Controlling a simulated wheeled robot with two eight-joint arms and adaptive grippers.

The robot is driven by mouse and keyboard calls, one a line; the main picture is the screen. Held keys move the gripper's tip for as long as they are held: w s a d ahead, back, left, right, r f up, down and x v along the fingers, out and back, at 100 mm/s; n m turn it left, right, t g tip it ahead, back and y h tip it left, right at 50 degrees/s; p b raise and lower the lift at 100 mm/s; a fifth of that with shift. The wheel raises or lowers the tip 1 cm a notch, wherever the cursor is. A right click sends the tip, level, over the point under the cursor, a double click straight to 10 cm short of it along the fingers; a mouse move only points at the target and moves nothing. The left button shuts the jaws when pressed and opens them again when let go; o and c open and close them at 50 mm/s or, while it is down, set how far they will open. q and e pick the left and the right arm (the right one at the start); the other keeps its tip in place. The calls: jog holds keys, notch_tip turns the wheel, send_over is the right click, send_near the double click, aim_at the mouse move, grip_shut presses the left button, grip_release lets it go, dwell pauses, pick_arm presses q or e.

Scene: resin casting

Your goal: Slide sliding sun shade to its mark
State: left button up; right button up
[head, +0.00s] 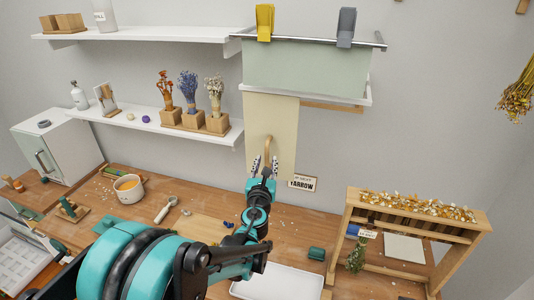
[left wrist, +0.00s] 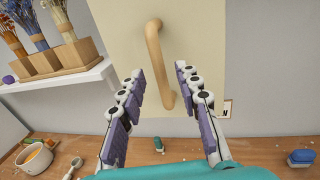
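The sliding sun shade (head: 270,122) is a cream panel hanging below the right-hand wall shelf, with a curved wooden handle (head: 268,150) on its front. In the left wrist view the shade (left wrist: 205,50) fills the upper middle, and the handle (left wrist: 155,62) stands upright. My left gripper (head: 264,166) is at the lower end of the handle. It is open, with its purple-padded fingers (left wrist: 160,82) on either side of the handle's lower part and visible gaps to it. I cannot make out the mark for certain. My right gripper is not in view.
A wooden strip (head: 333,107) runs right of the shade, under the shelf. A small YARROW card (head: 302,184) is on the wall right of the shade. A wooden frame (head: 462,218) stands on the bench at right. A white tray (head: 278,284) lies below my arm.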

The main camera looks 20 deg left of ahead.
aim_at(268, 157)
pick_arm(q)
jog(key=w, duration=0.3)
jog(key=shift+a+f, duration=0.1)
jog(key=shift+a, duration=0.2)
jog(key=shift+w+a, duration=0.1)
jog(key=shift+w, duration=0.45)
grip_shut()
jog(key=d+b, duration=0.2)
jog(key=d, duration=1.7)
jog(key=shift+s+d, duration=0.15)
jog(key=shift+s, duration=0.15)
